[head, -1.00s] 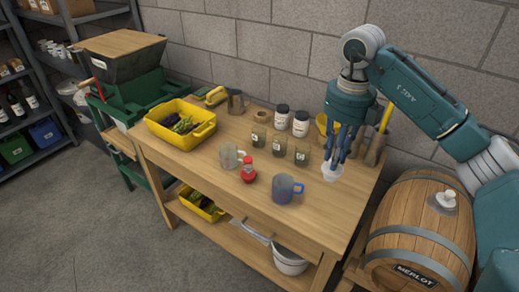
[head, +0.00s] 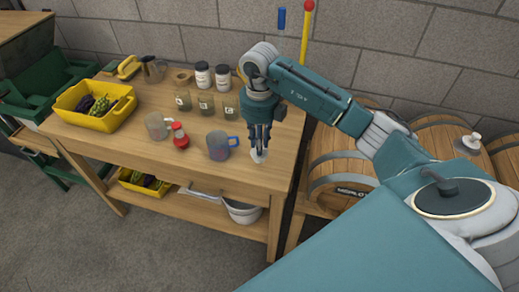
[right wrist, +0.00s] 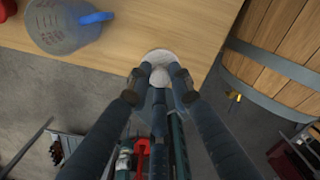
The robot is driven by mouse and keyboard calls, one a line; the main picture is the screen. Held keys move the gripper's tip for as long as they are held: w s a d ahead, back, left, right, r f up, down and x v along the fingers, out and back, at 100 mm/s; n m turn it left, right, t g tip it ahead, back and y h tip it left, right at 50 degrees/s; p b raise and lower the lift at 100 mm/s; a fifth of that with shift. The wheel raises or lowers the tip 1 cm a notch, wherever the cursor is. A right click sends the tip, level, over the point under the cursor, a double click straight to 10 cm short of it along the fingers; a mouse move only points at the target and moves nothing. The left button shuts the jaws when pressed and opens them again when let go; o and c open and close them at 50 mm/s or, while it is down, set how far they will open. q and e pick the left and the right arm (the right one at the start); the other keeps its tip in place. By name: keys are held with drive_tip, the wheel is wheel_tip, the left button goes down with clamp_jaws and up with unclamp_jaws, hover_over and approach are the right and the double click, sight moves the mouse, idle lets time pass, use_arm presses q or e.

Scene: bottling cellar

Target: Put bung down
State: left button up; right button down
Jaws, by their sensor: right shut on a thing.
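The bung (head: 259,156) is a small white piece at the fingertips of my right gripper (head: 260,146). The gripper points straight down at the front right part of the wooden workbench (head: 185,190) and is shut on the bung. My left gripper is not in view.
A blue-handled mug (head: 218,147) stands just left of the gripper. A red bottle (head: 180,137), a clear mug (head: 158,126), several jars and a yellow crate (head: 84,116) stand further left. Barrels (head: 335,178) stand close to the right.

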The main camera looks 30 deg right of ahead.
wheel_tip(320, 180, down, 4)
drive_tip(key=shift+r+p, duration=0.15)
drive_tip(key=shift+p, duration=0.2)
drive_tip(key=shift+f, duration=0.2)
drive_tip(key=shift+f, duration=0.15)
drive_tip(key=c, duration=1.6)
unclamp_jaws()
drive_tip(key=shift+o, duration=0.2)
